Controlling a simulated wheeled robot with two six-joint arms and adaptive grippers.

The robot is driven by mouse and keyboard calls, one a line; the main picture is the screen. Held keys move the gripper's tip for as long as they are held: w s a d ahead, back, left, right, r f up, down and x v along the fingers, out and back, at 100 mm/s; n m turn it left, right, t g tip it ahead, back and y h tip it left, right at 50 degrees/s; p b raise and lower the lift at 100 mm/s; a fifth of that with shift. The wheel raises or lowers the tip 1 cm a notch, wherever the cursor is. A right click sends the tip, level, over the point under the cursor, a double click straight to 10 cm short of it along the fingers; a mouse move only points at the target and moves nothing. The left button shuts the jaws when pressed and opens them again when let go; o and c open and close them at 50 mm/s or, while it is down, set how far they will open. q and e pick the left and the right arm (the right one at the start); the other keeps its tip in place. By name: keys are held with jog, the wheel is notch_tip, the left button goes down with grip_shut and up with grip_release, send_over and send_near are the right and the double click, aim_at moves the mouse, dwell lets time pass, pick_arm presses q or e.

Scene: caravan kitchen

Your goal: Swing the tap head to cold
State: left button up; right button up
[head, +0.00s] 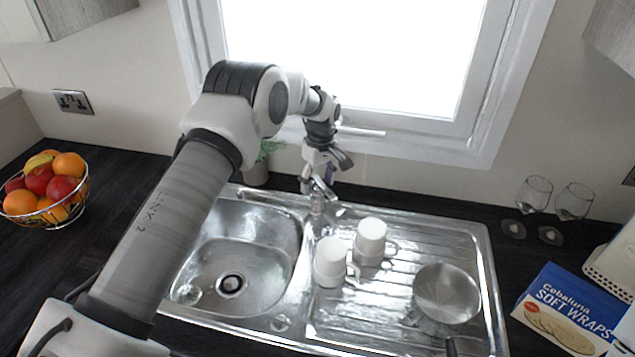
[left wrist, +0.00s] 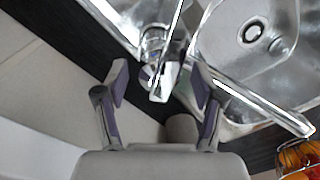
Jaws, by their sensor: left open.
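The chrome tap (head: 317,205) stands at the back edge of the steel sink, with its spout (head: 268,203) reaching left over the basin. In the left wrist view the tap's lever (left wrist: 166,80) points down between my fingers, and the spout (left wrist: 262,104) runs to the lower right. My left gripper (head: 325,172) is above the tap, pointing down. Its two fingers are apart, one on each side of the lever in the left wrist view (left wrist: 160,86). I cannot tell whether either finger touches it. My right gripper is not in view.
Two white mugs (head: 370,240) and a steel pan (head: 446,293) stand on the drainer right of the tap. A plant (head: 257,168) is behind the basin. A fruit basket (head: 45,190) is far left. Wine glasses (head: 533,195) and a wraps box (head: 568,312) are right. The window is close behind.

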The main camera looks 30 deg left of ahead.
pick_arm(q)
notch_tip(320, 180, up, 12)
jog(key=shift+w+f, duration=0.2)
jog(key=shift+w, duration=0.2)
jog(key=shift+d, duration=0.1)
